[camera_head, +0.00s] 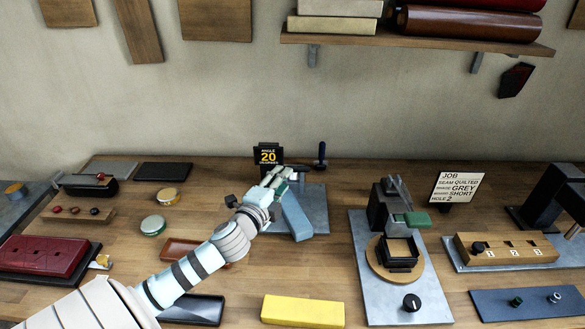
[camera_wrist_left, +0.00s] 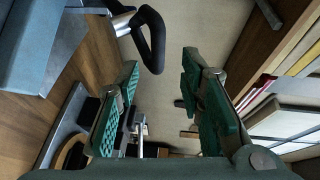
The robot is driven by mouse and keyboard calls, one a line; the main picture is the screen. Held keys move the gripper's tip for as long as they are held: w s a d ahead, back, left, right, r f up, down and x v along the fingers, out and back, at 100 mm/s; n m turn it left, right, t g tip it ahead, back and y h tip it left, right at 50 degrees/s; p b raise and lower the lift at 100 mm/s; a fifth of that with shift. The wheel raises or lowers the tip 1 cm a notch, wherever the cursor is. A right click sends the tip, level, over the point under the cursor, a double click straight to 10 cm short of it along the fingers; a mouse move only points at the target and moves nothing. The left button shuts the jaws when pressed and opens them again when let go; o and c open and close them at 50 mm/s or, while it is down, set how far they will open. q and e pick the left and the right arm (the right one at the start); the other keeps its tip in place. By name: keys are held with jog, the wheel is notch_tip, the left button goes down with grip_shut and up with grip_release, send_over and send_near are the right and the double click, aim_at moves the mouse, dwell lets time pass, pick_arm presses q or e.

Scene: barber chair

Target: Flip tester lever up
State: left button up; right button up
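The tester stands at the middle back of the bench in the head view, with a grey base plate (camera_head: 313,205), a sloped blue-grey block (camera_head: 296,217) and a black sign (camera_head: 268,157) reading 20. A dark upright handle (camera_head: 321,152) shows at its back right. My left gripper (camera_head: 283,174) is over the tester, in front of the sign, and hides part of it. In the left wrist view its green-padded fingers (camera_wrist_left: 160,64) are apart with nothing held between them. A black loop-shaped handle (camera_wrist_left: 152,40) on a metal rod shows just beyond the fingertips. My right gripper is not visible.
Right of the tester stands a black device with a green lever (camera_head: 418,219). A job sign (camera_head: 456,187) is behind it. A yellow block (camera_head: 302,311) lies at the front. Round tins (camera_head: 153,225) and a brown tray (camera_head: 182,250) are left of the arm. A shelf (camera_head: 420,42) hangs above.

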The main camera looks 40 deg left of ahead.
aim_at(294, 169)
pick_arm(q)
jog(key=x, duration=0.8)
jog(key=shift+w+d+f, duration=0.15)
jog(key=shift+w+f, duration=0.05)
jog(key=shift+f, duration=0.05)
jog(key=shift+s+r, duration=0.15)
jog(key=shift+s, duration=0.2)
jog(key=shift+c, duration=0.5)
grip_shut()
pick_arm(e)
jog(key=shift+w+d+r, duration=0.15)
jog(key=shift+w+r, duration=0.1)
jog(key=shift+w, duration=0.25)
pick_arm(q)
jog(key=shift+w, duration=0.1)
